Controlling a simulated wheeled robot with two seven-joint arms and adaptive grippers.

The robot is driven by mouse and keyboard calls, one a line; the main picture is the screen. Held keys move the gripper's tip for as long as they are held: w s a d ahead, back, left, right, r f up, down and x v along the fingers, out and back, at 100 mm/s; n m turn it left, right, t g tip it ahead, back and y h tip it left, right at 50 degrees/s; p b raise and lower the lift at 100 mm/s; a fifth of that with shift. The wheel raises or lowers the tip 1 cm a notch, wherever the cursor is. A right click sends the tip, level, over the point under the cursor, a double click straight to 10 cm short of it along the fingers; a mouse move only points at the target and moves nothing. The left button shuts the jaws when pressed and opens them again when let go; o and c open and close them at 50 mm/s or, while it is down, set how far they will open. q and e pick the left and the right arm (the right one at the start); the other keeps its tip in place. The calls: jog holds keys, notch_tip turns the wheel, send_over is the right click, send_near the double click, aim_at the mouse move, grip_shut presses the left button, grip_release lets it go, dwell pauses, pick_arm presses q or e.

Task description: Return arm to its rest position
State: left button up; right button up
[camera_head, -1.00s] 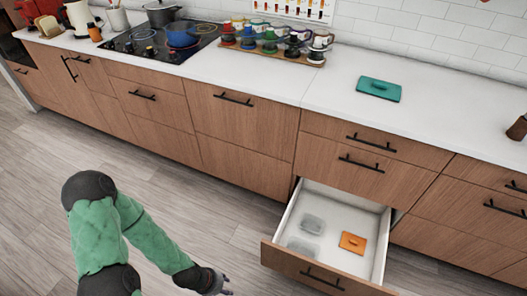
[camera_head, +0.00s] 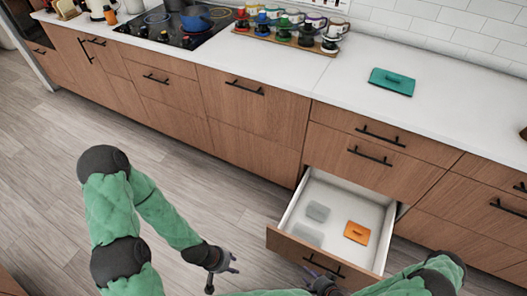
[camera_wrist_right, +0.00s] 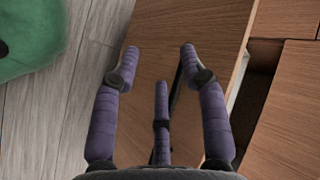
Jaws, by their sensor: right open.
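My left gripper (camera_head: 222,270) is in the lower middle of the head view, left of the open drawer and over the floor; its fingers look spread and nothing shows in them. My right gripper (camera_head: 318,270) is in front of the open drawer's front panel (camera_head: 345,274), close to its handle. In the right wrist view my right gripper (camera_wrist_right: 160,65) has its purple fingers spread wide with nothing between them. The drawer front lies beyond the fingers, with its dark handle partly hidden behind them.
The open drawer (camera_head: 378,250) holds an orange lid (camera_head: 357,232) and two clear, greyish lids. A teal lid (camera_head: 392,81) lies on the white counter (camera_head: 345,85). A cooktop (camera_head: 180,28) with pots and a rack of mugs stand further left. The floor (camera_head: 50,165) at left is clear.

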jog(key=w+a+r+n+g+p, duration=0.1)
jog(key=a+r+n+g, duration=0.3)
jog(key=r, duration=0.6)
jog(key=w+a+r+n+g+p, duration=0.1)
jog(key=a+r+n+g+p, duration=0.1)
jog(key=a+r+n+g, duration=0.2)
jog(key=a+r+n, duration=0.1)
jog(key=a+r, duration=0.2)
jog(key=r, duration=0.4)
jog(key=shift+a+r+p, duration=0.2)
jog(key=shift+a+p, duration=0.15)
jog(key=shift+p, duration=0.05)
